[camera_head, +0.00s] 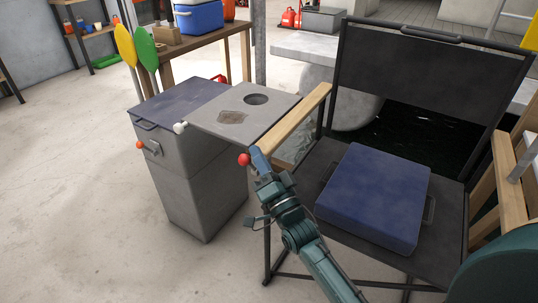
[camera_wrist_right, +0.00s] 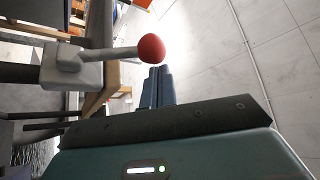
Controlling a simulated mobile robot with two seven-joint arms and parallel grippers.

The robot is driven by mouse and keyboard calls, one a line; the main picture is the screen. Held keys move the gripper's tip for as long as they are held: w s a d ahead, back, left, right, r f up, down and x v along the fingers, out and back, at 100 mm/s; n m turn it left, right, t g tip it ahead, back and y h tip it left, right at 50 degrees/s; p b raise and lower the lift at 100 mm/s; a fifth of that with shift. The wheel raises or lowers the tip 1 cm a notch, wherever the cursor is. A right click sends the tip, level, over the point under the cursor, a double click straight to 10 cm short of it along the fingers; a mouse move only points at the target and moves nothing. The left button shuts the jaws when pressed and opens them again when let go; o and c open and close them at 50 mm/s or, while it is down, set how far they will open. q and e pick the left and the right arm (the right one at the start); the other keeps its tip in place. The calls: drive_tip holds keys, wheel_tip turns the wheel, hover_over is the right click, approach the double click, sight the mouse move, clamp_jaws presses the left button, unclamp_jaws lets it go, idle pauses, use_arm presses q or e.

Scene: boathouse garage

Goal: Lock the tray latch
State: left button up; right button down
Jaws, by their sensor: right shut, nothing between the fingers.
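The grey side tray (camera_head: 222,117), with a round hole and a brown patch, juts out level beside the chair's wooden armrest (camera_head: 290,118). The latch's red ball knob (camera_head: 243,159) shows just below the armrest's near end. In the right wrist view the red knob (camera_wrist_right: 151,48) sits on a short grey lever (camera_wrist_right: 105,54) coming from a pale grey block (camera_wrist_right: 72,66). My right gripper (camera_head: 258,156) is shut and empty, close beside the knob. In the wrist view its fingertips (camera_wrist_right: 157,72) lie just below the knob; I cannot tell whether they touch. My left gripper is not in view.
A grey box (camera_head: 190,185) with a dark blue lid and an orange-knobbed latch (camera_head: 140,145) stands left of the tray. A blue cushion-like case (camera_head: 375,198) lies on the chair's black seat (camera_head: 320,245). The floor at the left is clear.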

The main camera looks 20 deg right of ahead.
drive_tip(key=shift+s+a+f, duration=0.1)
drive_tip(key=shift+a+f, duration=0.15)
idle(0.3)
drive_tip(key=shift+s+a+f+n+y+b, duration=0.1)
drive_tip(key=shift+a+f+n+y+b, duration=0.05)
drive_tip(key=shift+n+y+b, duration=0.35)
